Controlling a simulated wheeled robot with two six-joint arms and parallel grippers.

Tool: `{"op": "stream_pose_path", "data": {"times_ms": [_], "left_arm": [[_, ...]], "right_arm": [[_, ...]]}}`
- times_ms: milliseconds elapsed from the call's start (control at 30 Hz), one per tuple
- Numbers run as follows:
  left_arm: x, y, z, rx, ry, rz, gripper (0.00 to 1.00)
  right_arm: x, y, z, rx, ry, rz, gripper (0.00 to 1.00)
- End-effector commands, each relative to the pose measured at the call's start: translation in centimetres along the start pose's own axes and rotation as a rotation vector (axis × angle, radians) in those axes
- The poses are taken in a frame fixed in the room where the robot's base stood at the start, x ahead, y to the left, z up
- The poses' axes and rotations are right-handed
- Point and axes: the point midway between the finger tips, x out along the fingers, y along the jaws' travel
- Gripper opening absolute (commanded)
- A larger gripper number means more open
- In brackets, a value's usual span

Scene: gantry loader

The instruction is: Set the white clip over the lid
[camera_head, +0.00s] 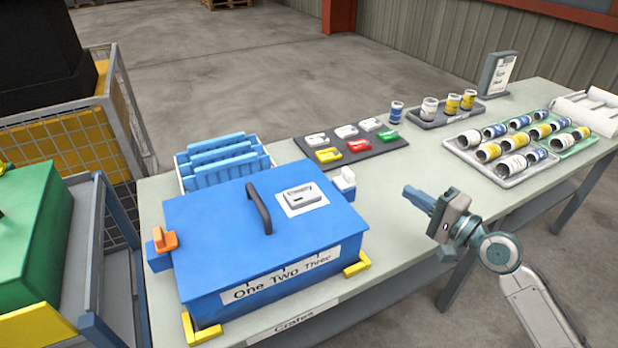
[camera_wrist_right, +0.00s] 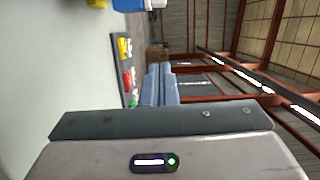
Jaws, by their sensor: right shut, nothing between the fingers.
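The blue crate with its blue lid (camera_head: 225,225) stands at the front left of the table, with a dark handle on top. A white clip (camera_head: 344,179) sits at the lid's right edge, over a blue lug; it also shows at the top of the right wrist view (camera_wrist_right: 158,4). An orange clip (camera_head: 165,239) sits at the lid's left edge. My right gripper (camera_head: 418,199) is shut and empty, above the table's front edge, right of the crate and apart from the white clip. Its fingers also show in the right wrist view (camera_wrist_right: 160,85). My left gripper is out of view.
A dark mat (camera_head: 375,154) behind the crate holds several white, yellow, red and green pieces. Blue panels (camera_head: 222,160) stand in a rack behind the crate. Trays of cans (camera_head: 510,180) are at the right.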

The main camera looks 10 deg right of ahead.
Motion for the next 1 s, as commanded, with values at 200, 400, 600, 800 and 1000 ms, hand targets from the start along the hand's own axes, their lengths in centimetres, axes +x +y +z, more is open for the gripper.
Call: {"op": "stream_pose_path", "data": {"times_ms": [200,400,600,800,1000], "left_arm": [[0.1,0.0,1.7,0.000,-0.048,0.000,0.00],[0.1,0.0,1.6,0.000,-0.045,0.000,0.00],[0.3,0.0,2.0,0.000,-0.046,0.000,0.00],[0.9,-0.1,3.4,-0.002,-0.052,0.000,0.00],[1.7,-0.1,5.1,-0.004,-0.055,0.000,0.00]], "right_arm": [[0.0,-0.2,-0.1,0.036,-0.016,0.014,0.00],[0.0,-0.2,-0.1,0.033,-0.015,0.013,0.00],[0.8,-0.4,-0.2,0.033,-0.012,0.009,0.00],[3.1,-0.5,-0.1,0.035,-0.012,0.007,0.00],[6.3,-0.5,-0.1,0.036,-0.012,0.007,0.00]]}}
